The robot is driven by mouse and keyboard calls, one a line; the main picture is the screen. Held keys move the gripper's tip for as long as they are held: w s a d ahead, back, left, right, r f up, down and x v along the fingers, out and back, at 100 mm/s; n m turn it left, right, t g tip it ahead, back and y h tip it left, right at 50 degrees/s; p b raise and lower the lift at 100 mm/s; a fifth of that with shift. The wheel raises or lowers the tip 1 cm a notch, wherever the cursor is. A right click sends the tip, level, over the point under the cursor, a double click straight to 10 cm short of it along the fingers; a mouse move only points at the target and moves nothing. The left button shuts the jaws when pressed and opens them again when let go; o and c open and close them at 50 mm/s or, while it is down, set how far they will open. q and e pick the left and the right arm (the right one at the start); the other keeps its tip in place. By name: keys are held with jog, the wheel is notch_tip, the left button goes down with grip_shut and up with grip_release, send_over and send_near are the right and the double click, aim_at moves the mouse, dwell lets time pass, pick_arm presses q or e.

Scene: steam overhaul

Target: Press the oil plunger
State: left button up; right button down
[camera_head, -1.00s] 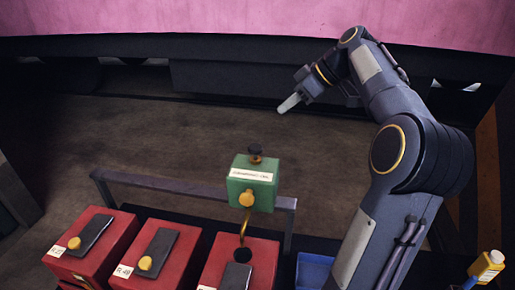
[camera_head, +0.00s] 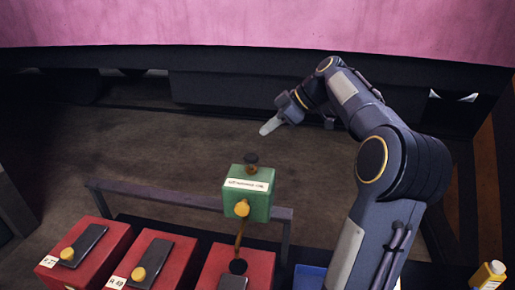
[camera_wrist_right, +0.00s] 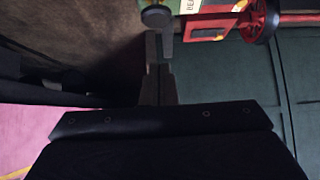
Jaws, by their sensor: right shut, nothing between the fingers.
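The green oiler box (camera_head: 247,203) stands on the rail at the middle of the head view, with a white label and a yellow knob on its front. Its dark plunger cap (camera_head: 251,158) sticks up from the top. My right gripper (camera_head: 266,128) is shut and empty, just above and slightly right of the cap in the picture, apart from it. In the right wrist view the shut fingers (camera_wrist_right: 159,65) reach toward a dark round knob (camera_wrist_right: 156,16) beside a partly cut-off label. I cannot tell for sure which knob that is. My left gripper is not in view.
Red boxes (camera_head: 85,262) with dark plates and yellow knobs line the front. A grey rail (camera_head: 150,195) runs behind them. A blue bin (camera_head: 309,277) and a yellow bottle (camera_head: 489,274) are at the right. A red handwheel (camera_wrist_right: 259,20) shows in the wrist view.

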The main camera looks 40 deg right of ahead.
aim_at(257, 158)
jog(key=x, duration=0.4)
notch_tip(257, 158, down, 3)
jog(key=shift+w+a+f+p, duration=0.1)
jog(key=shift+w+f+p, duration=0.1)
jog(key=shift+p, duration=0.3)
jog(key=shift+f, duration=0.5)
notch_tip(257, 158, down, 3)
jog(key=b, duration=0.3)
jog(key=shift+s+f+b, duration=0.1)
jog(key=shift+b, duration=0.25)
